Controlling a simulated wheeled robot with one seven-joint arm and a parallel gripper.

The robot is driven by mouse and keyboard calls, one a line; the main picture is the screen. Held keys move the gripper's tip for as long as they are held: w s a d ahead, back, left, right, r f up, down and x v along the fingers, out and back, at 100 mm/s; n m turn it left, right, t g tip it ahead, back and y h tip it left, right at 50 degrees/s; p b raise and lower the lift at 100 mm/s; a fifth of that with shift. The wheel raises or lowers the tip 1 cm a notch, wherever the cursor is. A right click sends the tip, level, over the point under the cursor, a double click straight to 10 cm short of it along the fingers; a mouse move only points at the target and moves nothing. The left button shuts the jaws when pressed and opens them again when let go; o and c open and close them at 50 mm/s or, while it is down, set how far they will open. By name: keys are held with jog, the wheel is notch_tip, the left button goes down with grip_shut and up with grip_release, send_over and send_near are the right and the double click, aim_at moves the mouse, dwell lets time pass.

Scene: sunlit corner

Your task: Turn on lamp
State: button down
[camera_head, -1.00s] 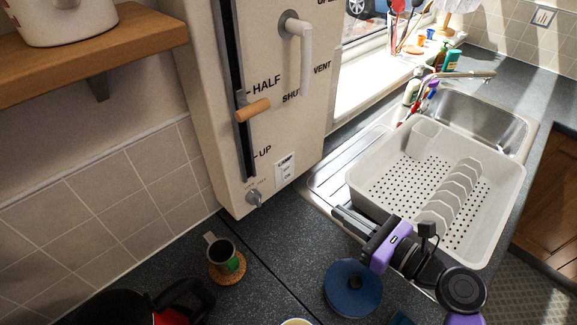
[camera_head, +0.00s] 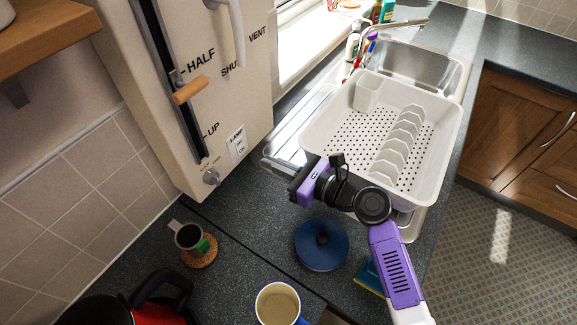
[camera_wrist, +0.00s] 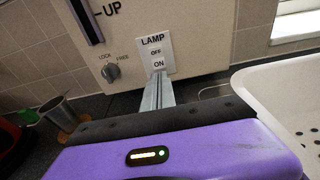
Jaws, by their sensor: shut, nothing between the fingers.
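The lamp switch is a small white plate (camera_head: 237,144) marked LAMP, low on the right of the cream panel (camera_head: 216,100). In the wrist view the plate (camera_wrist: 157,53) shows OFF above ON. My gripper (camera_head: 268,162) is shut and empty, to the right of the plate and a little lower in the head view, with a small gap between. In the wrist view the fingertips (camera_wrist: 159,76) overlap the plate's lower edge, just below ON. I cannot tell whether the switch is pressed. No lamp is recognisable in view.
A silver LOCK/FREE knob (camera_wrist: 111,72) sits left of the plate. A wooden-handled lever (camera_head: 189,90) is above.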

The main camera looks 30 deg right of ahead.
aim_at(243, 150)
jog(key=x, duration=0.6)
jog(key=shift+w+p, duration=0.1)
jog(key=shift+p, duration=0.3)
jog(key=shift+w+d+f+b, duration=0.1)
jog(key=shift+f+b, duration=0.15)
jog(key=shift+b, duration=0.35)
jog(key=shift+w+t+b, duration=0.1)
jog(key=shift+t+b, duration=0.2)
jog(key=shift+a+r, duration=0.2)
jog(key=shift+a, duration=0.2)
jog(key=shift+d, duration=0.3)
jog(key=shift+s, duration=0.4)
jog(key=v, duration=0.7)
jog(key=shift+b, duration=0.35)
